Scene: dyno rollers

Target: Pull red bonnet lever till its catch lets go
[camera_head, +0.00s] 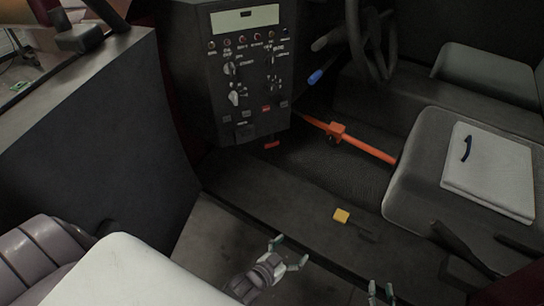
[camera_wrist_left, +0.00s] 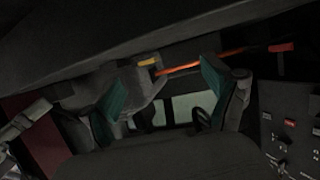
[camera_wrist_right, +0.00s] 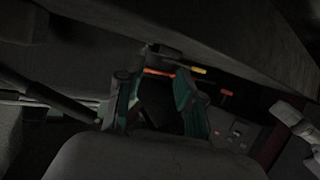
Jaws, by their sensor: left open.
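The red bonnet lever (camera_head: 272,144) is a small red handle under the lower edge of the dark control panel. It shows at the upper right of the left wrist view (camera_wrist_left: 282,47) and, small, right of the fingers in the right wrist view (camera_wrist_right: 226,92). My left gripper (camera_head: 290,253) is open and empty, below and apart from the lever, near the sill. Its green fingertips stand wide apart in the left wrist view (camera_wrist_left: 162,88). My right gripper (camera_head: 381,291) is at the bottom edge, further right, open and empty, its fingers apart in the right wrist view (camera_wrist_right: 155,95).
A yellow lever (camera_head: 341,215) sits by the sill right of the red one. An orange bar (camera_head: 372,149) lies across the footwell. The control panel (camera_head: 245,75) hangs above; a blue-tipped stalk (camera_head: 315,76) is near the steering wheel.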

